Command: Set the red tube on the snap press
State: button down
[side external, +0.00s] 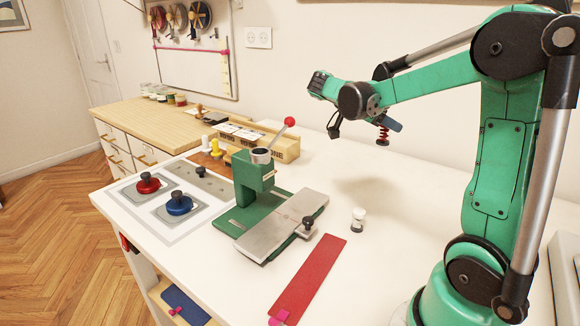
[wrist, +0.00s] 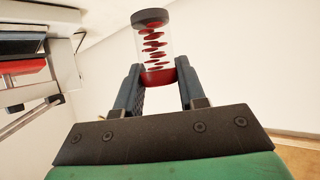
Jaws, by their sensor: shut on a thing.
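The red tube is a clear cylinder with a dark cap, a red end and stacked red pieces inside. My gripper (wrist: 157,85) is shut on the red tube (wrist: 153,45) near its red end in the wrist view. In the side view my gripper (side external: 388,124) holds the tube (side external: 383,138) in the air, above and to the right of the press and apart from it. The snap press (side external: 251,180) is green, with a red-knobbed lever (side external: 289,122) and a grey metal plate (side external: 283,225). A small black-topped piece (side external: 308,224) stands at the plate's right edge.
A small white piece (side external: 357,217) stands right of the press. A red strip (side external: 307,279) lies in front. A red-knobbed piece (side external: 148,184) and a blue one (side external: 179,204) sit on grey pads at left. A wooden box (side external: 280,146) stands behind the press.

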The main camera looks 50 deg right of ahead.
jog(key=shift+r, duration=0.5)
jog(key=shift+w+a+r, duration=0.1)
jog(key=shift+w+r, duration=0.15)
jog(key=shift+w, duration=0.05)
jog(key=w+a+r+n+t+h, duration=0.2)
jog(key=w+a+n+t, duration=0.7)
jog(key=w+a, duration=0.8)
jog(key=shift+w+d+f, duration=0.3)
jog(key=shift+w+f, duration=0.1)
jog(key=shift+f, duration=0.55)
jog(key=shift+w+d+f, duration=0.3)
jog(key=shift+w+f, duration=0.05)
jog(key=shift+f, duration=0.55)
jog(key=shift+w+d+f, duration=0.3)
jog(key=shift+w+f, duration=0.1)
jog(key=shift+f, duration=0.55)
jog(key=shift+f, duration=0.55)
jog(key=c, duration=0.8)
grip_release()
